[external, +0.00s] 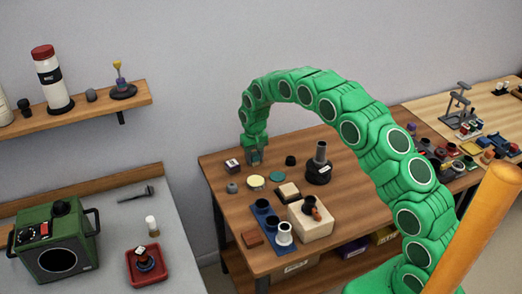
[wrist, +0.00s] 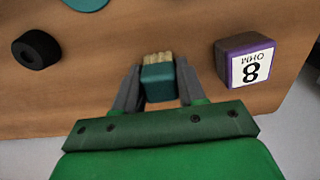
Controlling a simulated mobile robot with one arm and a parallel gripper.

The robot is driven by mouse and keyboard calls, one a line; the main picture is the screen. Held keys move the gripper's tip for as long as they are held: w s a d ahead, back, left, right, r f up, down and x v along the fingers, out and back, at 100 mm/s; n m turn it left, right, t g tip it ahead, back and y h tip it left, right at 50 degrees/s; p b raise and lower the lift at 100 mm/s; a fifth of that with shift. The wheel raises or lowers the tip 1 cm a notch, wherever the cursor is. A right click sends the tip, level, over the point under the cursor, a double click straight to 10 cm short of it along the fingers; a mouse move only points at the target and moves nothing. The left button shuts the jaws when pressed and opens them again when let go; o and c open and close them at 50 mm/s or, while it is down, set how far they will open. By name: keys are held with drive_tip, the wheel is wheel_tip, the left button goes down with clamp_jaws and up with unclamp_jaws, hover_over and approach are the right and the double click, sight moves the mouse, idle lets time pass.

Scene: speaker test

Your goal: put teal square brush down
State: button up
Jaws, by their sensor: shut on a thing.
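The teal square brush (wrist: 158,84), a small block with tan bristles along its far side, is between the two grey fingers of my gripper (wrist: 156,84) in the wrist view. My gripper is shut on it. In the external view my gripper (external: 254,156) points down over the back left part of the wooden table (external: 222,208); the brush is too small to make out clearly there. Bare wood shows around the brush in the wrist view. Whether the brush touches the table or hangs just above it, I cannot tell.
A purple-edged box marked 8 OHM (wrist: 245,60) stands right of my gripper in the wrist view, near the table edge. A black ring (wrist: 36,50) lies left and a teal disc (wrist: 85,3) farther off. A blue tray (external: 266,220) and pale block (external: 311,224) stand frontward.

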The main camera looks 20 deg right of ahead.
drive_tip(key=shift+f, duration=0.1)
drive_tip(key=o, duration=1.1)
drive_tip(key=shift+c, duration=0.2)
